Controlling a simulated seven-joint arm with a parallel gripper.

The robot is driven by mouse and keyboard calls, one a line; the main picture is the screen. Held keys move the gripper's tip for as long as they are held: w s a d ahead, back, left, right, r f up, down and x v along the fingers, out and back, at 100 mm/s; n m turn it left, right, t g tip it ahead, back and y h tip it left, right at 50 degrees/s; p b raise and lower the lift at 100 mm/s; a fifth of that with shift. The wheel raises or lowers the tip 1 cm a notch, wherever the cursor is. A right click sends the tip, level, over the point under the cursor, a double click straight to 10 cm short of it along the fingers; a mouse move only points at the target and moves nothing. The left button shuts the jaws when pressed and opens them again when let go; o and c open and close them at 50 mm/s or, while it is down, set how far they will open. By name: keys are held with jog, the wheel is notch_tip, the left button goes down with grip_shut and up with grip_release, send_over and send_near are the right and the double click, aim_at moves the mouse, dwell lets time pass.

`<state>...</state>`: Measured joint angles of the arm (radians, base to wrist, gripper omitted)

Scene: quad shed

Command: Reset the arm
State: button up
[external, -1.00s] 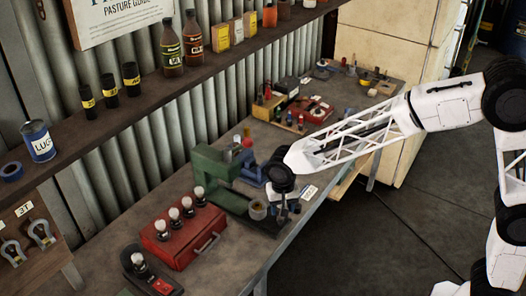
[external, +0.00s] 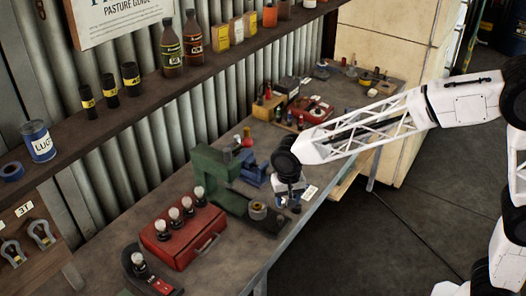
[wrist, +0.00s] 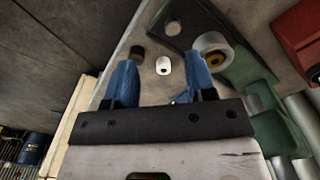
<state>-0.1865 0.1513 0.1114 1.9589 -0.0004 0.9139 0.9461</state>
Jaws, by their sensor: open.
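My gripper (external: 287,204) points down over the front edge of the workbench (external: 232,256), right of the green vise-like tool. In the wrist view its two blue fingers (wrist: 162,62) are spread apart. A small white cylinder (wrist: 163,65) shows between the fingertips, with clear gaps on both sides, so nothing is gripped. A dark round piece (wrist: 137,53) lies near the left fingertip. Their exact distance below the fingers cannot be told.
The green tool (external: 212,172) and a grey roll (external: 258,211) stand close to the gripper. A red case (external: 183,237) with several bulbs is at left. A red tray (external: 313,108) and small tools are farther back. The floor beyond the front edge is clear.

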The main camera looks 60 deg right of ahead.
jog(key=s+d+r+n, duration=0.1)
jog(key=s+d+r, duration=0.2)
jog(key=s, duration=0.4)
jog(key=s+d+r+n+t, duration=0.1)
jog(key=s+d+r+n, duration=0.15)
jog(key=s, duration=0.35)
jog(key=s+d+r+n, duration=0.1)
jog(key=s+d+r, duration=0.25)
jog(key=s, duration=0.35)
jog(key=s+d+n, duration=0.2)
jog(key=s, duration=0.8)
jog(key=s+d+n+t, duration=0.1)
jog(key=s+d+n, duration=0.1)
jog(key=s, duration=0.8)
jog(key=shift+s+d+f+t, duration=0.3)
dwell(0.4)
